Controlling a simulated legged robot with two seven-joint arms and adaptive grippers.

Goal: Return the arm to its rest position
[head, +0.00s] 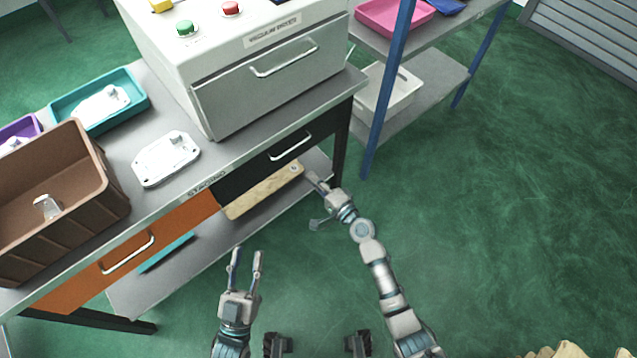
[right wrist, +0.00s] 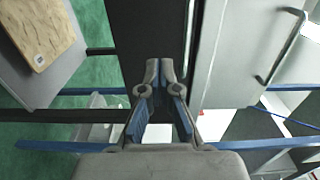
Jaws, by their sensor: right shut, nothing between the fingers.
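My right gripper (head: 315,200) is at the end of my outstretched right arm, by the right end of the staging bench and in front of its black drawer (head: 270,165). In the right wrist view its fingers (right wrist: 160,78) are drawn together with nothing held between them. My left gripper (head: 246,256) points forward at the bottom centre of the head view, in front of the bench. Its two fingers are apart and hold nothing.
A wooden board (head: 262,192) lies on the lower shelf. A blue shelf post (head: 385,100) stands nearby.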

